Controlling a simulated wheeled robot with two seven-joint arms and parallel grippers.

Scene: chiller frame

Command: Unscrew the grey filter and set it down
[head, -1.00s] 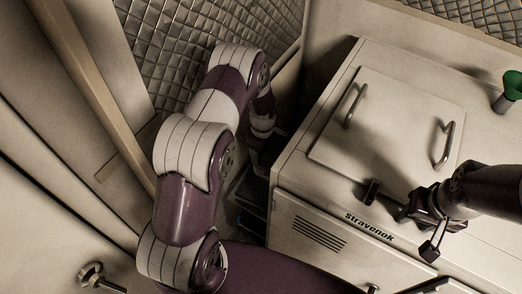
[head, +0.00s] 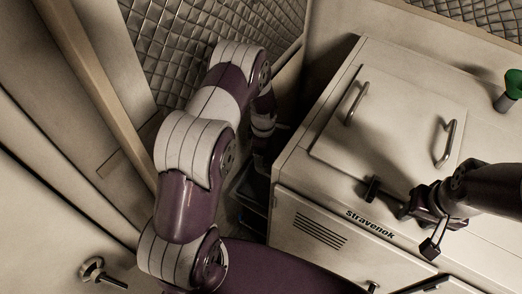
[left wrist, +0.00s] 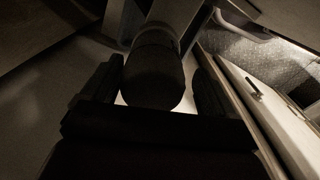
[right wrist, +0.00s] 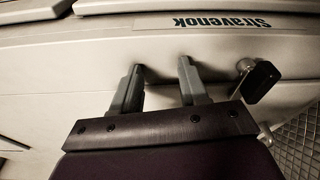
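A dark, rounded cylinder, which looks like the grey filter (left wrist: 153,78), hangs from a paler fitting in the left wrist view. My left gripper (left wrist: 156,88) has one finger on each side of it. A narrow gap shows at the right finger, so the fingers look apart; contact at the left finger is hard to tell in the dark. In the head view the left gripper and filter are hidden beside the chiller. My right gripper (right wrist: 158,82) is open and empty over the chiller's top front edge; it also shows in the head view (head: 388,198).
The pale chiller (head: 310,165) carries a lid with two handles (head: 445,143). A green-topped item (head: 512,85) stands at its back right. A dark bin (head: 251,192) sits low in the tight gap beside the chiller. A quilted wall (head: 180,40) stands behind my left arm.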

